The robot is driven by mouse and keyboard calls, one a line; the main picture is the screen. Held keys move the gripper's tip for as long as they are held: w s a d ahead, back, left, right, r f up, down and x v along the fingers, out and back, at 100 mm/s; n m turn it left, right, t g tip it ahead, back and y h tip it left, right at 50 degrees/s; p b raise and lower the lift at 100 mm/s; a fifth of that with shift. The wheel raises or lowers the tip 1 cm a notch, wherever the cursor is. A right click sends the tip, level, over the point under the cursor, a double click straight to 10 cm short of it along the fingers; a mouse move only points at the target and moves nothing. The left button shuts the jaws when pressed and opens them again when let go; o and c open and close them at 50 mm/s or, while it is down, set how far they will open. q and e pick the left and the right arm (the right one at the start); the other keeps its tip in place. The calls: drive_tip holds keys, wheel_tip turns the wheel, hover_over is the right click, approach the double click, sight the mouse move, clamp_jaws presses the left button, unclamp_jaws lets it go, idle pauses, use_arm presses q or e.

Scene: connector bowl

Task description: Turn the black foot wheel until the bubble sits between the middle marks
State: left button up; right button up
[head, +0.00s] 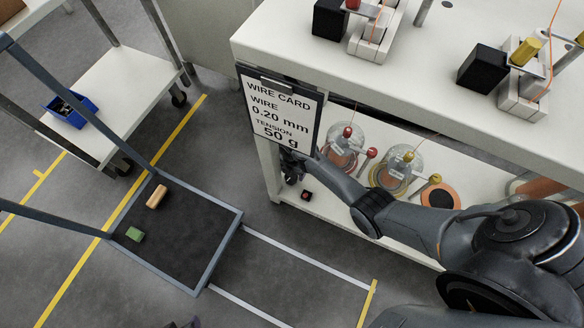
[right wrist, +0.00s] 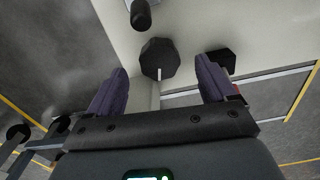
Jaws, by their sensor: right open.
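My right gripper (head: 293,162) reaches under the hanging card at the left end of the bench, partly hidden by the card. In the right wrist view my right gripper (right wrist: 161,68) is open, with its two purple fingers apart. A dark, many-sided wheel (right wrist: 160,56), which looks like the black foot wheel, shows beyond and between the fingertips; I cannot tell whether they touch it. A dark purple tip at the bottom edge of the head view may be my left gripper (head: 183,323). The bubble and its marks cannot be made out.
The wire card (head: 279,115) hangs at the white bench's (head: 300,62) corner. Spools stand on the lower shelf, near a small black box with a red top (head: 306,195). A dark cart (head: 190,245) holds two blocks. A blue bin (head: 70,110) sits on a white table. Floor lies open between.

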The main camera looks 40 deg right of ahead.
sight(293, 176)
wheel_tip(293, 176, up, 6)
drive_tip(key=p, duration=0.3)
drive_tip(key=shift+p, duration=0.3)
drive_tip(key=shift+d, duration=0.15)
